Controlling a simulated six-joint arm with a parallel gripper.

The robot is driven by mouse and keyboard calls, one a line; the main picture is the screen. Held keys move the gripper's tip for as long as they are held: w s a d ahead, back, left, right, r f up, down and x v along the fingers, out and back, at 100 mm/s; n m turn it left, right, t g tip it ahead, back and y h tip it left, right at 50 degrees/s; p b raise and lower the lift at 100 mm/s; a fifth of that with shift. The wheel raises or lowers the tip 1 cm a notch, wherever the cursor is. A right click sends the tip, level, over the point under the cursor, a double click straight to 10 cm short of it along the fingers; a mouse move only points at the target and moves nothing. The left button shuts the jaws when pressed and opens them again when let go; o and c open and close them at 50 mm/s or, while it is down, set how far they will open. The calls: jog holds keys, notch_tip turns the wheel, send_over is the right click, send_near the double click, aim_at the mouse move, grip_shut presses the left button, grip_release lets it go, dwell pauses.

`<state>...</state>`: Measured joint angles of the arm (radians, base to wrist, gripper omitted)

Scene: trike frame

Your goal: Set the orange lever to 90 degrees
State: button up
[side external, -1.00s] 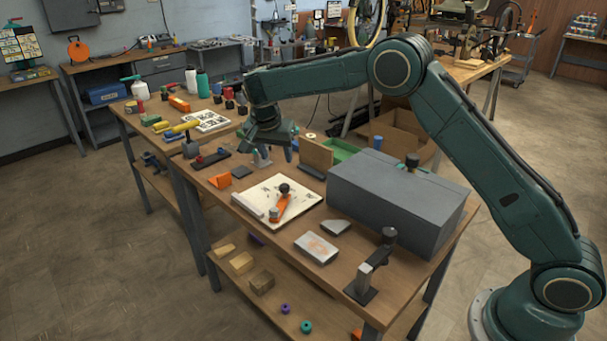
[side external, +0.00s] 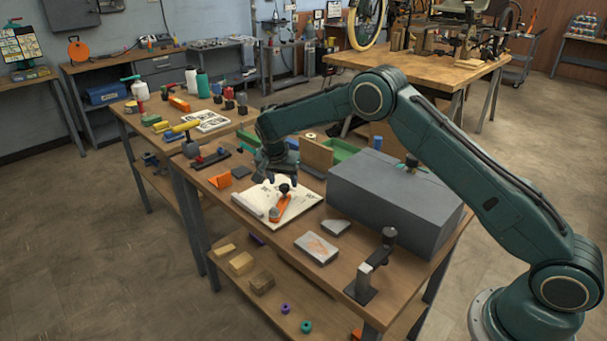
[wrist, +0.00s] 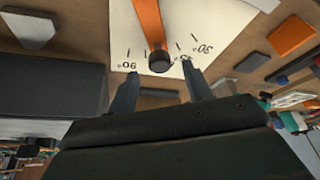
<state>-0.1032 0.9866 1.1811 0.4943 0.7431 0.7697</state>
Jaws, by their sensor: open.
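The orange lever (side external: 281,206) lies on a white dial sheet (side external: 300,207) on the near bench, its black knob (side external: 284,188) at the far end. My gripper (side external: 277,178) is open, low over the sheet close to the knob. In the wrist view my gripper (wrist: 162,82) has one finger towards each side of the knob; I cannot tell whether either touches it.
A large grey box (side external: 395,200) stands right of the sheet. A brown upright board (side external: 316,157) stands behind it. An orange wedge (side external: 220,180) lies to the left. Grey blocks (side external: 316,247) and a black-knobbed stand (side external: 372,268) are at the front.

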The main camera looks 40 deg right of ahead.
jog(key=shift+x, duration=1.15)
grip_shut()
